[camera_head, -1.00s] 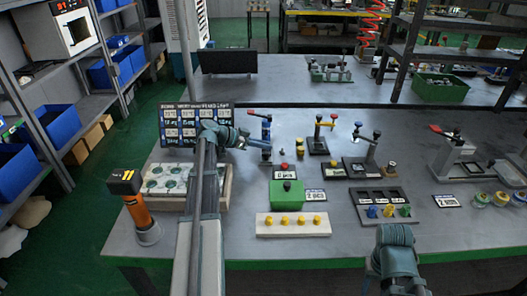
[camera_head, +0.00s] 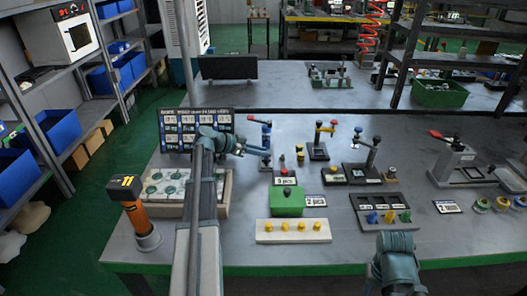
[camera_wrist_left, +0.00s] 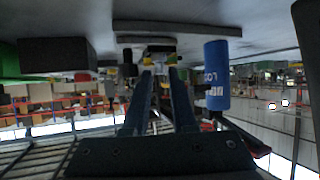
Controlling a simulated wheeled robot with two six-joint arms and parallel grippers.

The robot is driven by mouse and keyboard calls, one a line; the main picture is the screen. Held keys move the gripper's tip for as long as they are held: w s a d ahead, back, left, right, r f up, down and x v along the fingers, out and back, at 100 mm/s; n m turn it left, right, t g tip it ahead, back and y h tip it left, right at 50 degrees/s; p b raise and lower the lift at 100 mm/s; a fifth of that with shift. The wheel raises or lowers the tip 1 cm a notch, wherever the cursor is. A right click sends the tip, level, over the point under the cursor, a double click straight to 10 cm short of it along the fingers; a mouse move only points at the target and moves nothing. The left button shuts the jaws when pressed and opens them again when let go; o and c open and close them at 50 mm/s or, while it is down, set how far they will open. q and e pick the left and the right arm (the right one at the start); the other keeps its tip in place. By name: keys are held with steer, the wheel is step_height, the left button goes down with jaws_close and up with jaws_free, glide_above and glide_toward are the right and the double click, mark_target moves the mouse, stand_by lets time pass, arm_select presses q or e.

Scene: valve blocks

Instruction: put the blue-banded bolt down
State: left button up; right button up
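My left gripper (camera_head: 262,153) reaches in from the left, low beside the blue post (camera_head: 266,135) of a red-handled fixture. In the left wrist view its two fingers (camera_wrist_left: 160,72) stand apart, with no held thing visible between them. That view looks upside down, with the table at the top. A dark upright peg (camera_wrist_left: 128,62) shows by one fingertip; I cannot tell whether it is the blue-banded bolt. A small blue piece (camera_head: 372,217) stands in a dark three-slot tray (camera_head: 357,200). My right gripper (camera_head: 395,265) is at the bottom edge, its fingers hidden.
A green block (camera_head: 287,203) and a pale strip with yellow knobs (camera_head: 293,238) lie in front of the left gripper. An orange tool (camera_head: 138,215) and a pale tray (camera_head: 225,200) are at left. Other clamp fixtures (camera_head: 319,148) stand to the right.

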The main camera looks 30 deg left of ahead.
arm_select(q)
steer(key=p+v, duration=0.4)
steer(key=v, duration=0.7)
steer(key=shift+f, duration=0.1)
